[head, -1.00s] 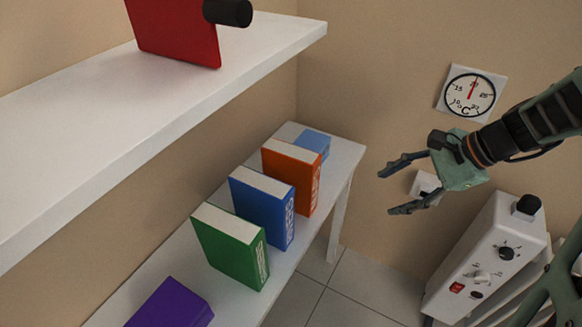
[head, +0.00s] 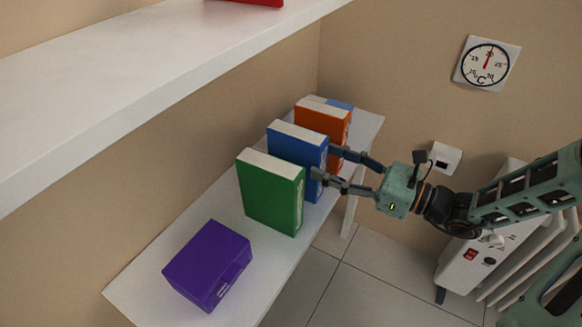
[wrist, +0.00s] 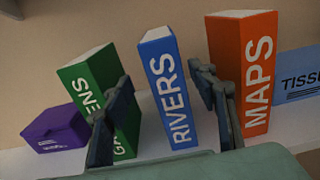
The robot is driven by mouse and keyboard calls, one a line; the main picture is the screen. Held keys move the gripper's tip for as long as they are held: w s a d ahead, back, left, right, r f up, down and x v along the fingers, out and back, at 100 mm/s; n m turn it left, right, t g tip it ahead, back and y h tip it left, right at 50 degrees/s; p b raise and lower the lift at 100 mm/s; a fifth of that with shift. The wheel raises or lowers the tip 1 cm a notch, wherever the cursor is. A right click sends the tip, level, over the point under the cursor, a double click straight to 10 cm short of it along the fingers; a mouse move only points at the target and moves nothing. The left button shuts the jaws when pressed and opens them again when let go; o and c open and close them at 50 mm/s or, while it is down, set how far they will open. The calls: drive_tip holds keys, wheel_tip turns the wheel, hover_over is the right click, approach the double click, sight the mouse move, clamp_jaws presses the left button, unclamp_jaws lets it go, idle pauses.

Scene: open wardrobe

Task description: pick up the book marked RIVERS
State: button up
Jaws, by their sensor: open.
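The blue book marked RIVERS (wrist: 168,88) stands upright on the lower shelf between the green and orange books. In the head view the blue book (head: 292,150) is partly covered by my gripper (head: 330,163). My gripper is open. In the wrist view the gripper (wrist: 163,108) has one finger on each side of the RIVERS spine, the left one in front of the green book and the right one in front of the orange book. I cannot tell whether the fingers touch any book.
The green book (head: 265,195) and the orange book marked MAPS (wrist: 250,70) stand close on either side. A purple box (head: 205,265) lies nearer on the shelf. A light blue tissue box (wrist: 300,75) is beyond MAPS. An upper shelf (head: 150,85) overhangs at left.

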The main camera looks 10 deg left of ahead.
sight(297, 148)
drive_tip(key=x, duration=0.2)
drive_tip(key=b+x, duration=0.1)
drive_tip(key=x, duration=0.2)
drive_tip(key=b+x, duration=0.1)
drive_tip(key=x, duration=0.1)
drive_tip(key=shift+w+a+f, duration=0.15)
drive_tip(key=shift+w, duration=0.2)
drive_tip(key=shift+w+a, duration=0.2)
drive_tip(key=shift+a, duration=0.4)
drive_tip(key=shift+c, duration=0.7)
clamp_jaws()
